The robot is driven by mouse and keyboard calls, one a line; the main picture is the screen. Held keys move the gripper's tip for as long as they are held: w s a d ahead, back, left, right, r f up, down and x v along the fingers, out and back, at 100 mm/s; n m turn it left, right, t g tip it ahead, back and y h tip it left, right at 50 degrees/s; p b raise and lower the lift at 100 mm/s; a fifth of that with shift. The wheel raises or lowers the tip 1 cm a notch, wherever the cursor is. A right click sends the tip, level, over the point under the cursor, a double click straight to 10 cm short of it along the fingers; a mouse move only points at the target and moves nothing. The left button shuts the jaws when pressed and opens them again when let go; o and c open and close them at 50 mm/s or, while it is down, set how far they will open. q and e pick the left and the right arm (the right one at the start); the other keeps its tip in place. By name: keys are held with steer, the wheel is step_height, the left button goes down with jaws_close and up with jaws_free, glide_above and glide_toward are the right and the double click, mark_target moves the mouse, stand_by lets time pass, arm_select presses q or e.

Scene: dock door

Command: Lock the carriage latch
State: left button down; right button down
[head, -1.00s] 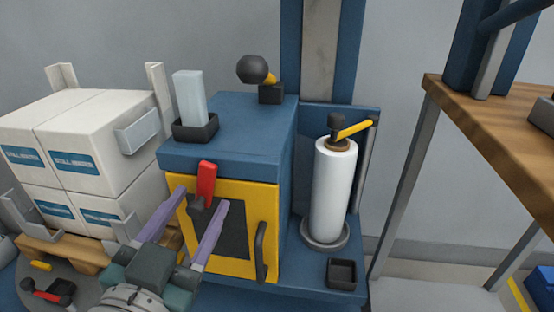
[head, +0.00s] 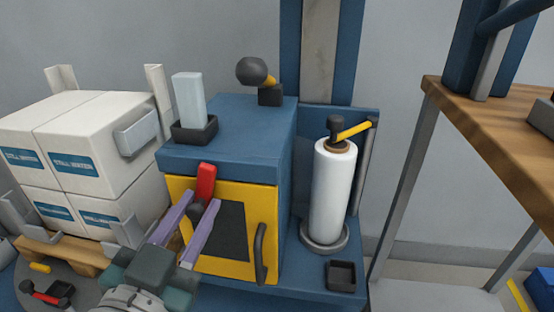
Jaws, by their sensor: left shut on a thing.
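A red lever (head: 206,182) stands upright on a dark mount at the top of a yellow-framed door, on the front of a blue box. My left gripper (head: 203,200) reaches up from the lower left. Its two purple fingers are shut on the red lever, low down near its dark mount, which they partly hide. A yellow lever (head: 354,130) with a black hub sits above the white film roll (head: 333,190), apart from the gripper. No label shows which part is the carriage latch. My right gripper is not in view.
The blue box (head: 230,130) carries a black cup (head: 194,130) with a pale block and a black-knobbed lever (head: 254,72). A black door handle (head: 261,252) is right of the gripper. White cartons (head: 95,165) stand left; a wooden table (head: 490,115) stands right.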

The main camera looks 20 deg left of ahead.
arm_select(q)
steer(key=shift+w+d+n+p, duration=0.1)
steer(key=shift+d+n+p, duration=0.3)
steer(key=shift+n, duration=0.4)
steer(key=shift+d+f+n, duration=0.1)
steer(key=shift+d+n, duration=0.15)
steer(key=shift+n, duration=0.65)
steer(key=c, duration=0.7)
jaws_free()
steer(key=p+v, duration=0.1)
steer(key=v, duration=0.9)
steer(key=shift+p, duration=0.3)
